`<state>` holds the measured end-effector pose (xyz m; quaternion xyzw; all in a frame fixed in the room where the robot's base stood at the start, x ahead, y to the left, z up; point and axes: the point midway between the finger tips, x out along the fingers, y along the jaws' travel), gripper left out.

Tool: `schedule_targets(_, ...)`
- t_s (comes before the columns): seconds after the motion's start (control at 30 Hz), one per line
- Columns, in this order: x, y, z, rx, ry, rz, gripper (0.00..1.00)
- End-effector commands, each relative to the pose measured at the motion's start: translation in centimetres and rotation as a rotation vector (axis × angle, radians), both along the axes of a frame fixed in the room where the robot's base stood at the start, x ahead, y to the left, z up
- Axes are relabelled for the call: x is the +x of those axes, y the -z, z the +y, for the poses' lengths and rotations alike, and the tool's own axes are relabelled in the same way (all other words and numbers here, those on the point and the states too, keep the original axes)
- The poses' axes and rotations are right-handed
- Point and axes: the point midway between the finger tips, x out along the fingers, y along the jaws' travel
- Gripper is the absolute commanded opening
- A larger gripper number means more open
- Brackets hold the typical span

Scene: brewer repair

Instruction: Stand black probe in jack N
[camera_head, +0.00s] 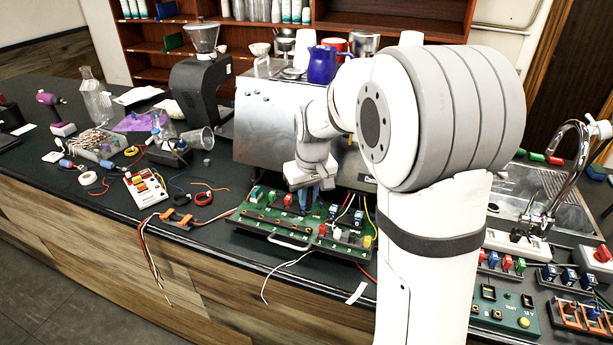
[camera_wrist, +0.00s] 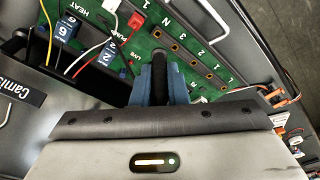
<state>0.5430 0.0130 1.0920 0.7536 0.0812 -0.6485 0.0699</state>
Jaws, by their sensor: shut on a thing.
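My gripper (camera_wrist: 160,84) is shut on the black probe (camera_wrist: 158,62), which shows as a dark shape between the blue fingertips in the wrist view. The probe's tip is hidden, so I cannot tell whether it touches the board. The green board (camera_wrist: 140,62) lies under the fingers. Its printed N stands beside jack N (camera_wrist: 157,33), at the end of a row of square jacks, just beyond the fingers in this view. In the head view my gripper (camera_head: 306,202) is low over the board (camera_head: 280,222); the probe cannot be made out there.
Red plug (camera_wrist: 136,20) and blue blocks (camera_wrist: 68,28) with loose wires stand on the board beside the fingers. The steel brewer (camera_head: 262,125) rises behind the board. A multimeter (camera_head: 145,187) lies to the left. Bare counter (camera_head: 225,235) shows in front of the board.

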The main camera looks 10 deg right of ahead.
Motion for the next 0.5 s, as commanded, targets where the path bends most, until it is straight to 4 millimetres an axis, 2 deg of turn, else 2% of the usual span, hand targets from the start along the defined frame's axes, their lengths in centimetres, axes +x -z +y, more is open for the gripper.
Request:
schedule_targets(0.27, 0.0, 0.7, -0.3, 0.000, 0.009, 0.001, 0.00)
schedule_targets(0.5, 0.0, 2.6, -0.5, 0.001, 0.013, 0.002, 0.00)
